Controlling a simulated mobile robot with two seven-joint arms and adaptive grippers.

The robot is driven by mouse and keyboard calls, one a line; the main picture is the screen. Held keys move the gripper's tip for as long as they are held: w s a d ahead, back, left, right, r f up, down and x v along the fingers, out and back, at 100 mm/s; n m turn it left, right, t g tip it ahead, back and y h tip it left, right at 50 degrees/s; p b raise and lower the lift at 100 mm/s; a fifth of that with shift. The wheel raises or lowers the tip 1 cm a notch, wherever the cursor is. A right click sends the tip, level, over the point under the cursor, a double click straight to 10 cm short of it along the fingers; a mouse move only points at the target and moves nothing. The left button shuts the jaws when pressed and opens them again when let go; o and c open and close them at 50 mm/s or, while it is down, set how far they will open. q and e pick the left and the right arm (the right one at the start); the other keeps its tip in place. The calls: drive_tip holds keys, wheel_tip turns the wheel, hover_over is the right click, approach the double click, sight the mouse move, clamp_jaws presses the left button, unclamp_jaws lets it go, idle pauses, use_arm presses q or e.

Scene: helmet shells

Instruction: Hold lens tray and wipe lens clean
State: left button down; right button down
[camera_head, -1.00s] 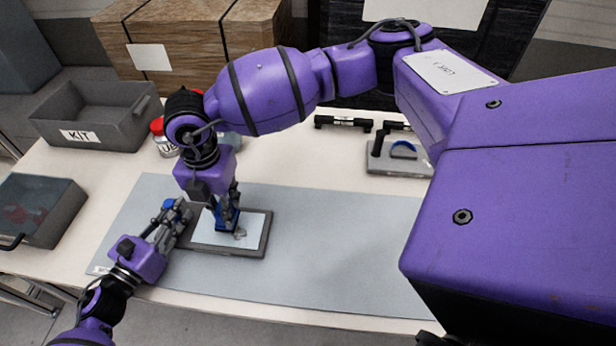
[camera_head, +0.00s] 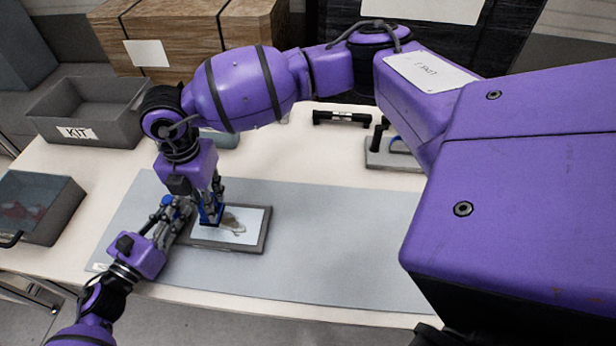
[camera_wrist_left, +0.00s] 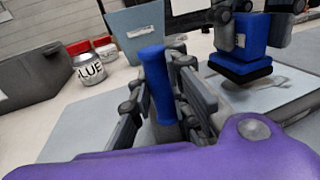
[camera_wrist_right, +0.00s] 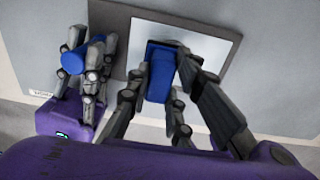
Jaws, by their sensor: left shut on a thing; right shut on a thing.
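The grey lens tray (camera_head: 264,236) lies on the mat with a pale rectangular lens (camera_head: 256,214) in it. A brownish smudge (camera_head: 233,225) shows on the lens. My left gripper (camera_head: 180,210) is shut on the tray's upright blue handle (camera_wrist_left: 155,85) at the left end. My right gripper (camera_head: 211,208) points down over the left part of the lens, shut on a blue wiping block (camera_wrist_right: 159,78). The block's dark underside (camera_wrist_left: 240,72) shows in the left wrist view; whether it touches the lens is unclear. The two grippers are close together.
A glue jar (camera_wrist_left: 86,68) with a red cap stands behind. The grey mat (camera_head: 340,240) is clear to the right. A fixture (camera_head: 392,155) stands at the back.

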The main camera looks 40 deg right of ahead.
drive_tip(key=shift+f, duration=0.6)
drive_tip(key=shift+s, duration=0.1)
drive_tip(key=shift+s+d, duration=2.3)
drive_tip(key=shift+s, duration=0.05)
drive_tip(key=shift+f, duration=0.45)
drive_tip(key=shift+w, duration=0.1)
drive_tip(key=shift+w+a+r, duration=0.1)
drive_tip(key=shift+w+a, duration=2.25)
drive_tip(key=shift+w, duration=0.05)
drive_tip(key=shift+s+f, duration=0.1)
drive_tip(key=shift+f, duration=0.5)
drive_tip(key=shift+d, duration=0.1)
